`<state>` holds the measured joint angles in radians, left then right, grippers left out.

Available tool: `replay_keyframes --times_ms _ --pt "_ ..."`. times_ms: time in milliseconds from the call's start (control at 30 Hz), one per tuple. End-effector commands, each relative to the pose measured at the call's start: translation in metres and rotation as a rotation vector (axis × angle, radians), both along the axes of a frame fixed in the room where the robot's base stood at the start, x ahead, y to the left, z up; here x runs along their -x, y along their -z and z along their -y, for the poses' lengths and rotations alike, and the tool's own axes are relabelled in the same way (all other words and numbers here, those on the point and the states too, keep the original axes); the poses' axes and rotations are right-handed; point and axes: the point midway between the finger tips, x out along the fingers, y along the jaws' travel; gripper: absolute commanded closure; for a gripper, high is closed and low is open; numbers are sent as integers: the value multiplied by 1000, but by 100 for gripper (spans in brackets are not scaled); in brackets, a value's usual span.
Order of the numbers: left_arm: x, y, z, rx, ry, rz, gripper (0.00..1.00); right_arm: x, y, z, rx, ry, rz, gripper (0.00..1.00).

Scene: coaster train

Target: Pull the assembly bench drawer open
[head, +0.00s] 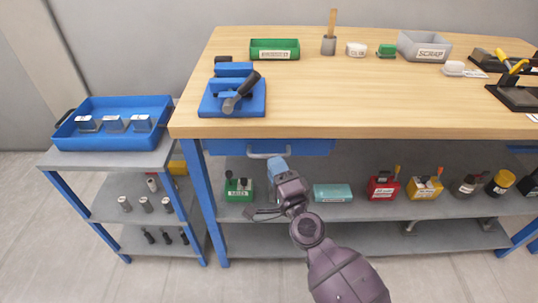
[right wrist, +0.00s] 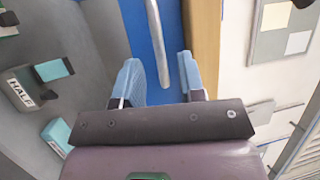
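The assembly bench (head: 380,131) has a wood top and blue legs. Its blue drawer (head: 315,147) sits under the top at the left, with a pale bar handle (head: 262,155). The drawer front (right wrist: 136,28) and the handle (right wrist: 157,40) also show in the right wrist view. My right gripper (head: 277,164) is at the right end of the handle. In the right wrist view its blue fingers (right wrist: 158,64) are apart, with the handle's end between them and a gap on each side. My left gripper is out of view.
A grey cart (head: 105,160) with a blue tray (head: 126,101) stands left of the bench. The lower shelf (head: 345,210) holds labelled boxes, including a teal one (head: 333,192) close to my right arm. A blue fixture (head: 232,95) stands on the bench top above the drawer.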

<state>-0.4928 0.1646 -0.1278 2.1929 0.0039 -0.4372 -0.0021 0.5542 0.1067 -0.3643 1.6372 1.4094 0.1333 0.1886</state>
Motion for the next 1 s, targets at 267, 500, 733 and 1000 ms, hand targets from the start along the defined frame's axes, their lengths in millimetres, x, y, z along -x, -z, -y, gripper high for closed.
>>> replay_keyframes --times_ms 267,500,733,1000 --pt "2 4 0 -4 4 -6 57 -33 -4 -13 2 0 -1 63" --pt "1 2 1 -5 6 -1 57 -42 -7 -17 2 0 -1 63" --pt "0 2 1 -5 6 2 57 -42 -7 -17 2 0 -1 63" --pt "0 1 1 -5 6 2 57 -42 -7 -17 3 0 -1 100"
